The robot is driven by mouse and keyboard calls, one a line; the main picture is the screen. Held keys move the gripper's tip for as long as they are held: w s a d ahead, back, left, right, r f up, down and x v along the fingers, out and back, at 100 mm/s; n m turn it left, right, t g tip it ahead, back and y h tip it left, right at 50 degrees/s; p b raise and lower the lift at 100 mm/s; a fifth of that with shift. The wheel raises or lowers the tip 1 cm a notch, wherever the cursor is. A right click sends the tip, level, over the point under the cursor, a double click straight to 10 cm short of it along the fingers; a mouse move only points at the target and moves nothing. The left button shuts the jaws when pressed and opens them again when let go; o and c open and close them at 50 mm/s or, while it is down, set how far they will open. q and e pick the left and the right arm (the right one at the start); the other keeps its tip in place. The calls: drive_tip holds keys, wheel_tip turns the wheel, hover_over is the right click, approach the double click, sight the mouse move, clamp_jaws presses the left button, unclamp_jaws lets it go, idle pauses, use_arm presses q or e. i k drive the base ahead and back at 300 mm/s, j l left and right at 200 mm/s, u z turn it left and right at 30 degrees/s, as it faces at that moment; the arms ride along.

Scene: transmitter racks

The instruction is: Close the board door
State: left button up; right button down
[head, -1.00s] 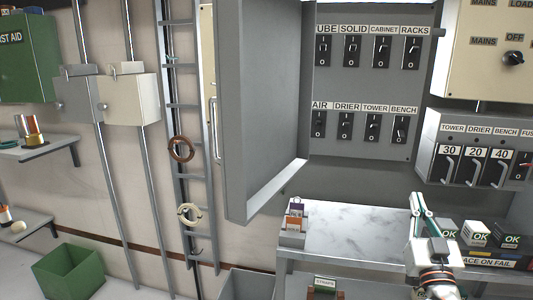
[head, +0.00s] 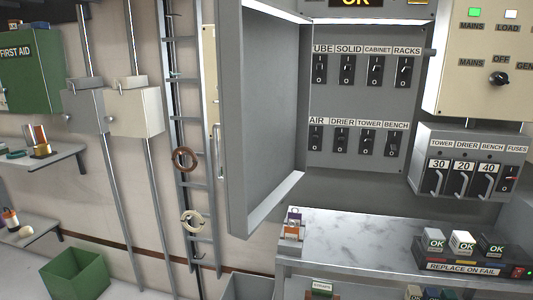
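The board door (head: 265,110) is a grey panel with a raised rim, hinged at the left of the switch board (head: 362,182). It stands wide open and juts out towards me. A pale vertical handle (head: 215,150) shows at the door's left edge. The board carries two rows of labelled black rocker switches, with TUBE, SOLID, CABINET and RACKS above and AIR, DRIER, TOWER and BENCH below. Neither of my grippers is in the picture now.
A fuse box (head: 468,165) sits right of the board. A cable ladder (head: 188,140) runs left of the door.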

sight(264, 51)
drive_tip(key=i+j+z, duration=0.1)
drive_tip(key=z, duration=0.6)
drive_tip(key=i+j+z, duration=0.1)
drive_tip(key=j+z, duration=0.2)
drive_tip(key=j, duration=0.15)
drive_tip(key=j+z, duration=0.25)
drive_tip(key=j, duration=0.25)
drive_tip(key=j+z, duration=0.2)
drive_tip(key=j, duration=1.45)
